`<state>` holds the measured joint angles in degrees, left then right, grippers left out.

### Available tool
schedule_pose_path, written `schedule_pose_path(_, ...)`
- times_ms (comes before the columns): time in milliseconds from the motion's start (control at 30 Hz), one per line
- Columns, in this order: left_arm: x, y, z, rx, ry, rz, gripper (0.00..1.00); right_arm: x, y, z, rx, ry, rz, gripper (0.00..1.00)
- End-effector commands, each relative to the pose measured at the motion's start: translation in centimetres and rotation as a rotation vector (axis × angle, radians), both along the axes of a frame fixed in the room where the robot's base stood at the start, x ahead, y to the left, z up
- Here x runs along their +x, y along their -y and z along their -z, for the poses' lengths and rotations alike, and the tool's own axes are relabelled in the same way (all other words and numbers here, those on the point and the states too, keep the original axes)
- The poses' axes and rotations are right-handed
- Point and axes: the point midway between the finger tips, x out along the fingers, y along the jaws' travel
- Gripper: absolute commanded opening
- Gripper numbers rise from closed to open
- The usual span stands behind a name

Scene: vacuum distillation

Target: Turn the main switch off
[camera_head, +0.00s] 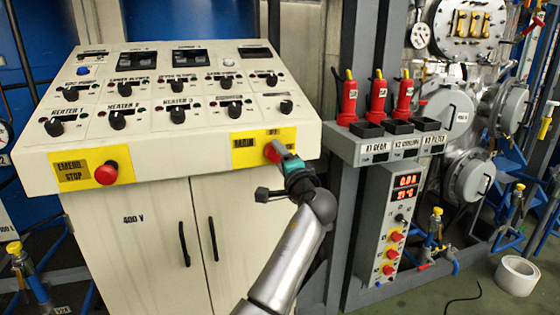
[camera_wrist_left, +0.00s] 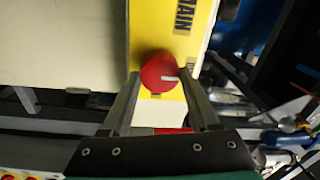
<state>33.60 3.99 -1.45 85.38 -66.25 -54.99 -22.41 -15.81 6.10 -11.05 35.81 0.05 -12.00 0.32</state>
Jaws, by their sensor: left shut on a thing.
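The main switch is a round red knob (camera_wrist_left: 160,73) with a white mark, on a yellow plate (camera_wrist_left: 188,45) lettered MAIN. In the head view the plate (camera_head: 245,142) is at the right end of the control cabinet's sloped front edge, and the knob (camera_head: 272,151) is partly covered by my gripper. My left gripper (camera_head: 278,158) reaches up to it from below. In the left wrist view its two fingers (camera_wrist_left: 160,88) stand on either side of the knob, shut on it. The white mark points right in that view. My right gripper is not in view.
A red emergency stop button (camera_head: 106,173) sits on a yellow plate at the cabinet's left front edge. Black heater knobs cover the panel (camera_head: 150,148) above. A grey box with red-handled levers (camera_head: 377,97) and a display post (camera_head: 405,183) stand close on the right.

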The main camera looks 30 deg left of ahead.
Motion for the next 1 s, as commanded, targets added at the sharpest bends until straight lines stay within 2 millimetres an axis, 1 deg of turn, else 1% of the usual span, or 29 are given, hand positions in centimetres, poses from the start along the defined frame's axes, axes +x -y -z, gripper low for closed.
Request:
schedule_pose_path(100, 0.0, 0.02, 0.07, -0.008, 0.006, 0.0, 0.06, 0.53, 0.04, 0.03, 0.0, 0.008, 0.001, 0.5)
schedule_pose_path(400, 0.0, 0.03, 0.05, -0.009, 0.008, 0.0, 0.06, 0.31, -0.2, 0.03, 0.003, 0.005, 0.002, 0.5)
schedule_pose_path(433, 0.0, 0.03, 0.05, -0.009, 0.008, 0.0, 0.62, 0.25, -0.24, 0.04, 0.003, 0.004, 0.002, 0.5)
schedule_pose_path(600, 0.0, 0.03, 0.04, -0.008, 0.006, 0.0, 0.82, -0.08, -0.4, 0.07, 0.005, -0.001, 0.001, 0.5)
schedule_pose_path(700, 0.0, 0.02, 0.03, -0.007, 0.006, 0.0, 0.91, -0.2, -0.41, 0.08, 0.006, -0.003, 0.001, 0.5)
schedule_pose_path(1000, -0.15, 0.24, 0.01, -0.007, 0.006, 0.001, 0.91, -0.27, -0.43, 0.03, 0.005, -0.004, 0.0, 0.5)
